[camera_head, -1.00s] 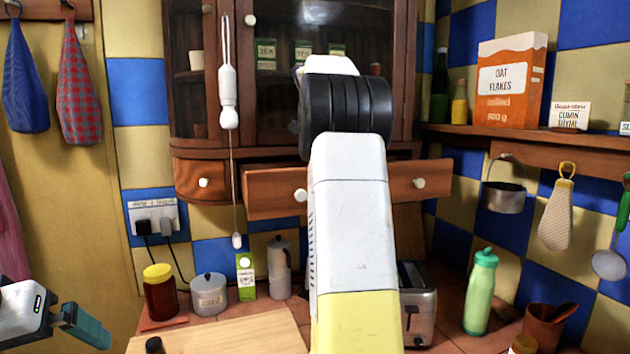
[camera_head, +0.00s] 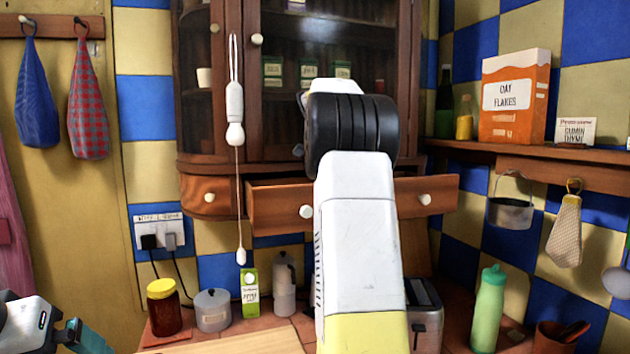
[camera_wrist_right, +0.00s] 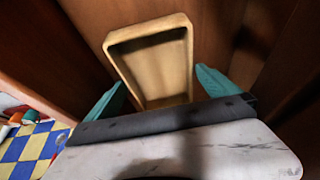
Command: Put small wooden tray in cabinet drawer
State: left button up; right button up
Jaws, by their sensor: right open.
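The cabinet drawer (camera_head: 275,206) is pulled out below the dark wooden cabinet (camera_head: 246,75), and my right arm crosses in front of its middle. The small wooden tray (camera_wrist_right: 119,64) shows in the right wrist view, tilted, between brown wooden surfaces. It is hidden in the head view. My right gripper (camera_wrist_right: 162,84) is open, its teal fingers apart on either side of the tray's near end. I cannot tell whether they touch it. My left gripper (camera_head: 84,337) is at the lower left, partly cut off and away from the drawer.
On the counter stand a red jar (camera_head: 163,308), a metal pot (camera_head: 212,310), a green carton (camera_head: 250,292), a moka pot (camera_head: 284,284), a toaster (camera_head: 425,318) and a green bottle (camera_head: 488,308).

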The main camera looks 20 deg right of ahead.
jog(key=v, duration=1.1)
jog(key=shift+r, duration=0.25)
